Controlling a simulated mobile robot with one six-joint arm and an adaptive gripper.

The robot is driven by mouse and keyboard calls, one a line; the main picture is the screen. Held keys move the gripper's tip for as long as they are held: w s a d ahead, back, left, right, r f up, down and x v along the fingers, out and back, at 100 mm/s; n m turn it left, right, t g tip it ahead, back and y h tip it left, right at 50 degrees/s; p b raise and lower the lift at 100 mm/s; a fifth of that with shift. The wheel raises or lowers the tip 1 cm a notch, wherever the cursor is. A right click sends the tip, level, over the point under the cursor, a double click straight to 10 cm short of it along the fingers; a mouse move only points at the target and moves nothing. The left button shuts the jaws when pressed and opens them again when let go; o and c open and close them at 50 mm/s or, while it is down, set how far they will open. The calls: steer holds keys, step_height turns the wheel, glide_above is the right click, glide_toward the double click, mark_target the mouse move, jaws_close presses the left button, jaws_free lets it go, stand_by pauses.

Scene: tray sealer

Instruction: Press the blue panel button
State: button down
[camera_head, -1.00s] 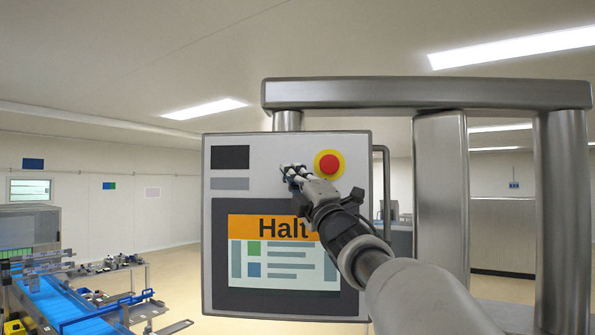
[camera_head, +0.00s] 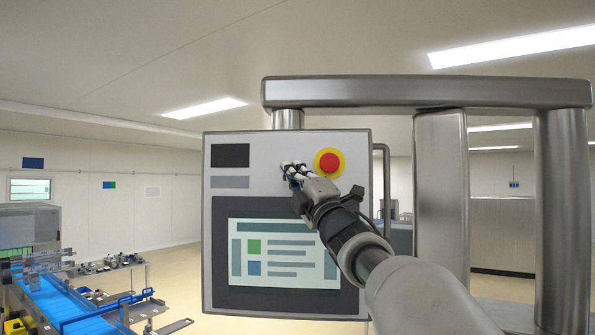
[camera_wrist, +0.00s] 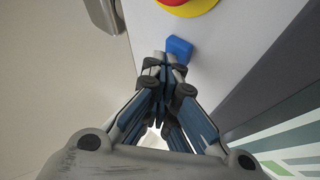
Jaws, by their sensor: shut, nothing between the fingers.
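The control panel (camera_head: 230,300) hangs on a steel frame in the head view. The blue button (camera_wrist: 179,47) shows in the wrist view on the pale panel face, just past my gripper's fingertips (camera_wrist: 160,62). The tips overlap its lower left edge in that view, and I cannot tell whether they touch it. My gripper (camera_head: 288,170) is shut and empty at the panel's upper part in the head view, where it hides the button.
A red emergency stop (camera_head: 329,163) on a yellow disc sits just right of my fingertips. The screen (camera_head: 284,250) below shows no orange banner. A steel post (camera_head: 440,200) stands to the right, and a blue conveyor (camera_head: 60,305) is at lower left.

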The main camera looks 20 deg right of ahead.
steer(key=shift+s+a+f+b, duration=0.1)
steer(key=shift+s+a+b, duration=0.25)
steer(key=shift+s+b, duration=0.3)
steer(key=shift+s+a+b, duration=0.4)
steer(key=shift+s+b, duration=0.15)
steer(key=shift+s, duration=0.2)
steer(key=shift+s+a+b, duration=0.4)
steer(key=shift+s+b, duration=0.2)
steer(key=shift+s, duration=0.1)
steer(key=shift+s+a+b, duration=0.4)
steer(key=shift+s+b, duration=0.15)
steer(key=shift+s, duration=0.2)
